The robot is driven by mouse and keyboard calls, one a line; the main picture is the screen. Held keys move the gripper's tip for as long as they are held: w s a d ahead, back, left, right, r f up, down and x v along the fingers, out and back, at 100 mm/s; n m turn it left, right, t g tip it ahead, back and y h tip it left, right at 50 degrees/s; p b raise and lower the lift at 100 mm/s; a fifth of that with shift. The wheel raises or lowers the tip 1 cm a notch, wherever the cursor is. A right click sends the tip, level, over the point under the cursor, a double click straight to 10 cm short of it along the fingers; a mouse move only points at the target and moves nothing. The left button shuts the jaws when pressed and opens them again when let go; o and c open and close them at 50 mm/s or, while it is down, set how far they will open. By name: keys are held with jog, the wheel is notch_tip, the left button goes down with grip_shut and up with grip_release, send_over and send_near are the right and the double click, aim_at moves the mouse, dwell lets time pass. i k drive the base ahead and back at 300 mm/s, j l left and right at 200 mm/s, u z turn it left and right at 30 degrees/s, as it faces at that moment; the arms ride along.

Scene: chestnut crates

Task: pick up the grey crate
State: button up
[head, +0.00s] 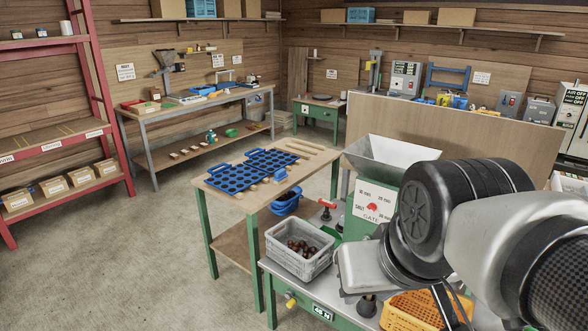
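The grey crate (291,264) stands on the green-framed metal bench in the head view, left of my arm. It is an open-topped plastic crate, upright, with several dark brown chestnuts (303,248) inside. My arm fills the lower right. Dark, slim parts that look like my gripper (452,308) show low beneath it, over the orange crate (408,311). They are to the right of the grey crate and apart from it. My arm hides much of this area, so I cannot see the finger opening.
A hopper (388,157) with a gate sign stands behind the grey crate. A red-handled part (326,207) is close behind the crate. A wooden-topped table (295,184) with blue trays (230,178) adjoins the bench. The floor at left is clear.

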aim_at(304, 249)
jog(key=z, duration=0.7)
jog(key=i+j+z, duration=0.15)
jog(key=j+z, duration=0.75)
jog(key=j, duration=0.15)
jog(key=j+z, duration=0.25)
jog(key=j, duration=0.95)
jog(key=i+j, duration=0.25)
jog(key=j, duration=0.15)
jog(key=i+j, duration=0.2)
jog(key=j, duration=0.15)
